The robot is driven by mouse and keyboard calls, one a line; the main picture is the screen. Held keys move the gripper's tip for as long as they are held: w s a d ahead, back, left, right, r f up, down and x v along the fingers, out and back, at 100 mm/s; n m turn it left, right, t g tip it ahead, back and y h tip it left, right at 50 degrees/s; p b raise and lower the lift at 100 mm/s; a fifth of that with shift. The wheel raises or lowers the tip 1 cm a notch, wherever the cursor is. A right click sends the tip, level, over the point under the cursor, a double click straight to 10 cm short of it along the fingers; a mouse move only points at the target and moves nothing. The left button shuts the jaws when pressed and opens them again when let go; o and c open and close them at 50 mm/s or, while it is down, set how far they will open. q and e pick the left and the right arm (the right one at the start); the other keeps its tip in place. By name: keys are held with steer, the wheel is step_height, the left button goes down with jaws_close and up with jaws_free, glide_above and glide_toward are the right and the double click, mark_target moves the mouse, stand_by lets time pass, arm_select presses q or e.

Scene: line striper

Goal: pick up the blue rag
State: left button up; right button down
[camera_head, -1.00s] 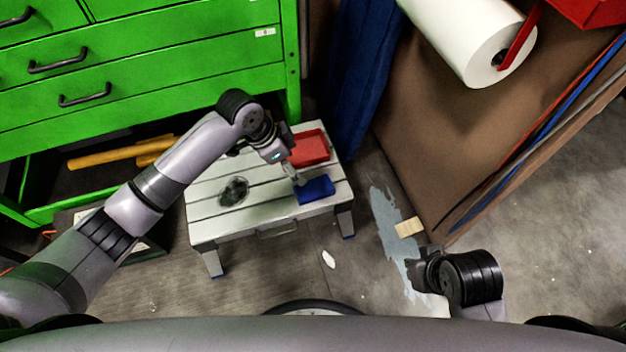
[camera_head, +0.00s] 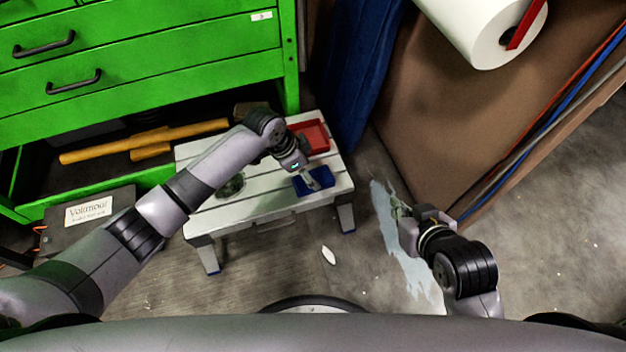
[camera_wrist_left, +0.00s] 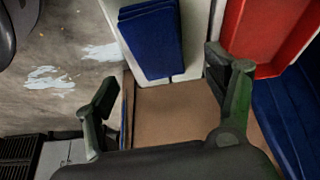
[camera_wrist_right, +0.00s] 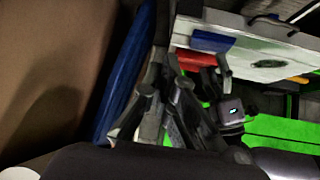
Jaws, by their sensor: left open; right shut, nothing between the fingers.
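The blue rag (camera_head: 326,180) lies folded on the right front part of the white slatted bench (camera_head: 256,210). My left gripper (camera_head: 313,183) is over the rag and hides part of it in the head view. In the left wrist view the rag (camera_wrist_left: 152,42) lies beyond the open fingers (camera_wrist_left: 165,95), with nothing between them. Whether a finger touches it I cannot tell. The rag also shows in the right wrist view (camera_wrist_right: 212,41). My right gripper (camera_head: 404,217) is shut and empty, away to the right of the bench, above the floor.
A red tray (camera_head: 316,136) stands behind the rag on the bench, close to my left gripper. A dark round patch (camera_head: 231,186) is on the bench's left part. A green drawer cabinet (camera_head: 150,90) stands behind left, a brown panel (camera_head: 440,130) to the right.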

mark_target(323, 175)
arm_select(q)
steer(key=x, duration=0.1)
steer(key=b+x, duration=0.1)
steer(key=x, duration=0.1)
steer(key=b+x, duration=0.1)
steer(key=shift+s+a+f, duration=0.1)
steer(key=shift+a+f, duration=0.15)
steer(key=shift+f, duration=0.2)
steer(key=c, duration=1.2)
steer(key=shift+o, duration=0.2)
arm_select(e)
steer(key=w+a+r+t+y, duration=0.2)
steer(key=w+a+r+t, duration=0.1)
steer(key=w+r+t, duration=0.3)
step_height(323, 175, up, 3)
steer(key=shift+w+f, duration=0.15)
steer(key=shift+f, duration=0.05)
arm_select(q)
steer(key=shift+r, duration=0.1)
arm_select(e)
steer(key=shift+d+f, duration=0.1)
